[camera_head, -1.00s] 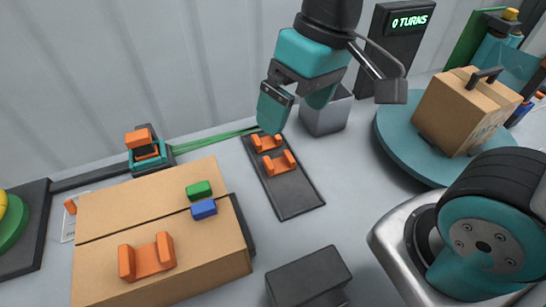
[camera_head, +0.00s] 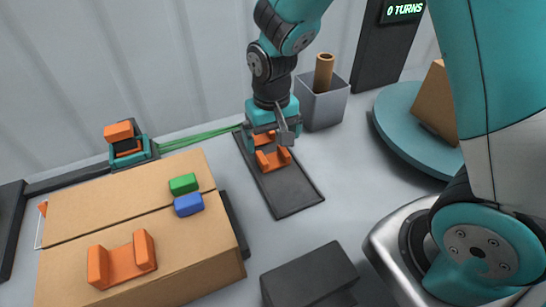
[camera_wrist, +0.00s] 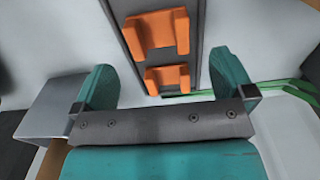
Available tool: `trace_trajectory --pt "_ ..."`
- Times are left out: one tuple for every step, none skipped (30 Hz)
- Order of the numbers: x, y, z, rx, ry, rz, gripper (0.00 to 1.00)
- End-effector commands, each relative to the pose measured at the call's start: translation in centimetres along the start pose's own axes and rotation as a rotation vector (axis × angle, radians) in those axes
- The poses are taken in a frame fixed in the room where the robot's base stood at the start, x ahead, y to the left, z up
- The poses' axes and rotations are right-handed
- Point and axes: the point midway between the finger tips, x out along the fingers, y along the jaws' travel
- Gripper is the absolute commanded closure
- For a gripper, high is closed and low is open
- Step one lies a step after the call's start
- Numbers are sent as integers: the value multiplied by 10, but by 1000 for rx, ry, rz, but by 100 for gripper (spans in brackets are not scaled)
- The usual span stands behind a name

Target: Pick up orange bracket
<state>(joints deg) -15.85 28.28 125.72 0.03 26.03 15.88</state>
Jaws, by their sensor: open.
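Two orange brackets lie on a dark narrow tray (camera_head: 290,196) in the head view. The front orange bracket (camera_head: 275,159) shows clear of the jaws; the rear orange bracket (camera_head: 264,138) is partly hidden by my gripper (camera_head: 269,146). In the wrist view the brackets show as an upper one (camera_wrist: 157,33) and a lower one (camera_wrist: 167,77). The lower one appears between the two spread teal fingers of my gripper (camera_wrist: 164,85), with gaps on both sides. My gripper is open, pointing down over the tray's rear end, and holds nothing. Its exact height above the bracket is unclear.
A cardboard box (camera_head: 70,222) at left bears a larger orange bracket (camera_head: 122,260), a green block (camera_head: 184,183) and a blue block (camera_head: 188,204). A grey bin (camera_head: 323,108) with a brown tube stands right of my gripper. A teal turntable (camera_head: 395,125) is at right.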

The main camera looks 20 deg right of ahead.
Motion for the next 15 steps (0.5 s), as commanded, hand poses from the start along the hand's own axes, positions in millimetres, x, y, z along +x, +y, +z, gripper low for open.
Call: trace_trajectory --pt "4 0 0 0 -2 0 0" --pt "6 0 0 0 -1 0 0" --pt "7 0 0 0 0 0 0" --pt "9 0 0 0 -1 0 0" --pt "12 0 1 0 -2 0 0" --pt "16 1 1 -1 -4 1 0" --pt "20 1 2 -1 -4 1 0" --pt "25 1 2 -1 -5 1 0" --pt "32 2 3 -1 -6 1 0" --pt "37 2 3 -1 -5 1 0" --pt "42 2 3 -1 -5 1 0" --pt "48 2 3 -1 -4 1 0" --pt "51 2 3 -1 -3 0 0" --pt "54 2 3 -1 -3 0 0" --pt "56 2 2 -1 -2 0 0"
